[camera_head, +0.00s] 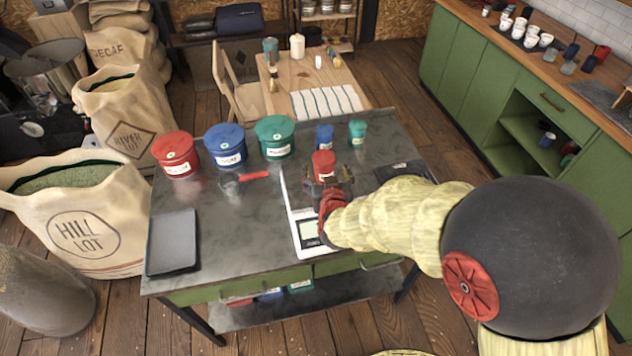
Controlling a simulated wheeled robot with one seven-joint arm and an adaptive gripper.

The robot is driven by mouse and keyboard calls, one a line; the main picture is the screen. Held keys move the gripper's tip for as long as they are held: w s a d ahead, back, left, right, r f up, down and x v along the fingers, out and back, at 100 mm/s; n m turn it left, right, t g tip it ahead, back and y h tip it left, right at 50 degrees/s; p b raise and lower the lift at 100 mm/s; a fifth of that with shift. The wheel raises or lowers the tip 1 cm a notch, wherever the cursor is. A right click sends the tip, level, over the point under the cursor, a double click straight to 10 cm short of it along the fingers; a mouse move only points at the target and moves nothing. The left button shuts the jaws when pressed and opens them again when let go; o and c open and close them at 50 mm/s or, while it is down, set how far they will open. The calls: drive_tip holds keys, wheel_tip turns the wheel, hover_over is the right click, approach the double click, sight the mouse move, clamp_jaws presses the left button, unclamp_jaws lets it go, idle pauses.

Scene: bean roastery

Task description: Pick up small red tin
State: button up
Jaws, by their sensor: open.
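The small red tin (323,164) stands upright near the middle of the metal-topped table, at the far part of the white scale (305,215). My gripper (325,178) is low over the scale, with its dark fingers around the lower part of the tin. The jaws are open; one fingertip shows on each side of the tin. My arm comes in from the right and hides the right part of the scale. I cannot tell whether the fingers touch the tin, and its base is hidden.
Large red (177,154), blue (226,146) and green (275,137) tins line the table's back left. Small blue (324,136) and green (357,132) tins stand just behind the red one. A red-handled scoop (254,176) and dark tray (172,243) lie left.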

sight(324, 162)
drive_tip(key=shift+a+f, duration=0.15)
drive_tip(key=shift+f, duration=0.1)
drive_tip(key=b+x, duration=0.1)
drive_tip(key=x, duration=0.6)
drive_tip(key=shift+w+f+b, duration=0.1)
drive_tip(key=shift+w+b, duration=0.2)
drive_tip(key=shift+b, duration=0.05)
drive_tip(key=shift+c, duration=1.1)
drive_tip(key=c, duration=1.3)
